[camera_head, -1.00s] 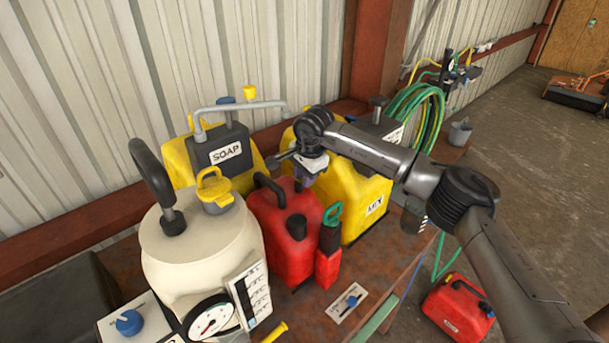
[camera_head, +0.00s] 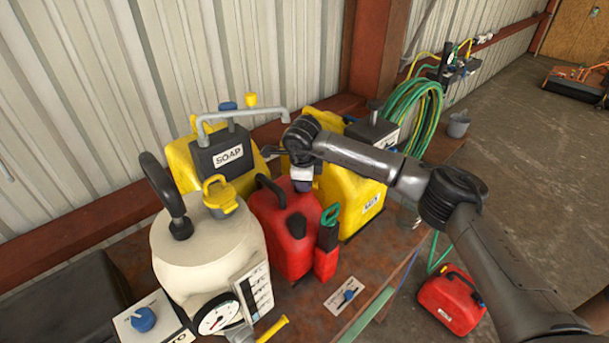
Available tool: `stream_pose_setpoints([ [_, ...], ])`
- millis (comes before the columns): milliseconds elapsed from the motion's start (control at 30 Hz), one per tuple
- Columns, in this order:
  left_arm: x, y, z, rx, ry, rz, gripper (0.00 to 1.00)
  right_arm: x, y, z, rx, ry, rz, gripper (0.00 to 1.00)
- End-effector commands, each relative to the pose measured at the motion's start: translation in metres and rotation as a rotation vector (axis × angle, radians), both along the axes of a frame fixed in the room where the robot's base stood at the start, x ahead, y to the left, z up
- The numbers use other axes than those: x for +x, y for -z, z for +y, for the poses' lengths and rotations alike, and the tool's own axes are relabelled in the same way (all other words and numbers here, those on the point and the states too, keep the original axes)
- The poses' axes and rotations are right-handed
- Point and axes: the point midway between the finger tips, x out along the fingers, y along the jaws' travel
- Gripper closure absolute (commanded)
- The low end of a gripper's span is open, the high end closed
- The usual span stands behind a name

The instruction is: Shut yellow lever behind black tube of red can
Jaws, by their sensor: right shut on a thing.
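The red can (camera_head: 277,240) stands upright on the bench, with a black tube-like handle (camera_head: 265,183) on top. A black-and-red nozzle piece with a green ring (camera_head: 330,215) is at its right front. My right gripper (camera_head: 302,184) points down at the top rear of the can, close to its right shoulder. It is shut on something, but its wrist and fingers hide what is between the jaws. I cannot make out the yellow lever apart from the yellow cans behind. My left gripper is not in view.
A cream tank (camera_head: 205,255) with a gauge (camera_head: 217,317) stands left of the red can. A yellow SOAP can (camera_head: 182,160) and a yellow MIX can (camera_head: 345,195) crowd behind. A blue-knobbed switch plate (camera_head: 346,295) lies in front. Another red can (camera_head: 447,302) is on the floor.

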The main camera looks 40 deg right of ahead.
Motion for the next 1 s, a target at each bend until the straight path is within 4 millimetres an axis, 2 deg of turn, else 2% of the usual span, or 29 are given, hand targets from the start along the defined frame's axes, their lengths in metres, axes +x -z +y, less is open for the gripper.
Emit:
stream_pose_setpoints([
  [600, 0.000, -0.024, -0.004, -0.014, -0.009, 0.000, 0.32, -0.002, -0.002, 0.009, 0.000, 0.529, 0.000, 0.97],
  [1000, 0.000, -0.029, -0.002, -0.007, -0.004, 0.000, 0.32, -0.002, -0.002, 0.012, 0.001, 0.693, -0.001, 0.97],
])
